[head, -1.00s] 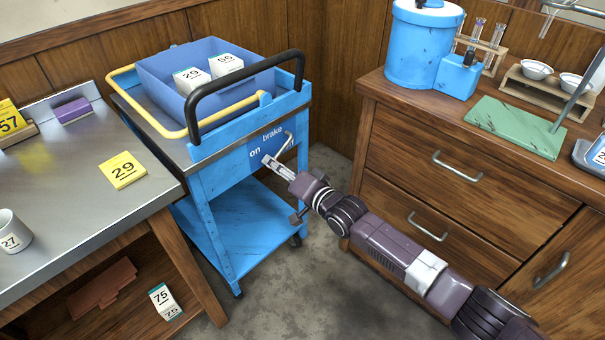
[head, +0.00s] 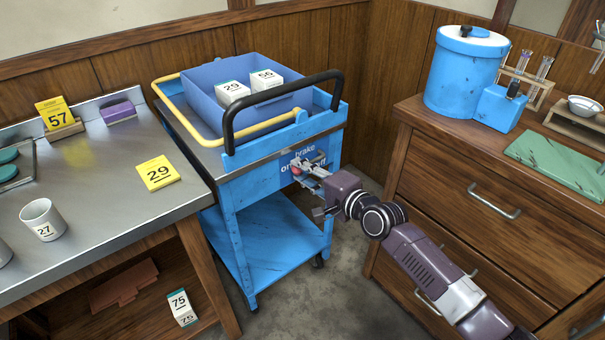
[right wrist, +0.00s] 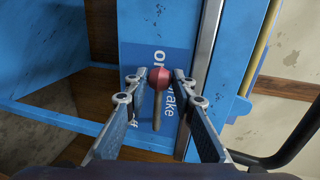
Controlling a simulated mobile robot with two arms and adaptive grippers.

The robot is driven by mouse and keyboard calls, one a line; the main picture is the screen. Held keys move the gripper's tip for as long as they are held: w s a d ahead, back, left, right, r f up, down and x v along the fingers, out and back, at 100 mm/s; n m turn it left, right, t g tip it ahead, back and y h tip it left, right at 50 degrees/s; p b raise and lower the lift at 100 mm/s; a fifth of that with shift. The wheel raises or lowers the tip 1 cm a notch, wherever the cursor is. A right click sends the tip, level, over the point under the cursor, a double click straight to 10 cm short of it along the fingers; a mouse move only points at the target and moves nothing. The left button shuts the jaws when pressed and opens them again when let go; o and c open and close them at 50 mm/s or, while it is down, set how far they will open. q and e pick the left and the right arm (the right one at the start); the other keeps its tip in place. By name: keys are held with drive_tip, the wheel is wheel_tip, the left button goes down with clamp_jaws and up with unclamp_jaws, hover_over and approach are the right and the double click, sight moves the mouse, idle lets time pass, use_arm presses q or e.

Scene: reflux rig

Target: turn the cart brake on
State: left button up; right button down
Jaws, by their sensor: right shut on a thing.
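The blue cart (head: 255,185) stands between the steel-topped bench and the wooden drawers. Its front panel carries a brake label (head: 287,168) with "on" at the left and "off" at the right. The brake lever has a red knob (head: 296,169) and a metal stem. The right wrist view shows the red knob (right wrist: 159,77) beside the word "on", with the stem (right wrist: 157,110) running down the picture. My right gripper (head: 300,168) is shut on the knob, with one fingertip at each side. The fingers partly cover the label in the head view. My left gripper is out of view.
On the cart are a blue bin (head: 205,98) with two numbered boxes, a yellow rail and a black handle (head: 285,100) above the label. Wooden drawers (head: 450,190) stand close on the right. Bare floor (head: 300,290) lies in front.

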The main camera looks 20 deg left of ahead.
drive_tip(key=shift+r, duration=0.1)
drive_tip(key=c, duration=1.6)
unclamp_jaws()
drive_tip(key=shift+d, duration=0.1)
drive_tip(key=v, duration=1.2)
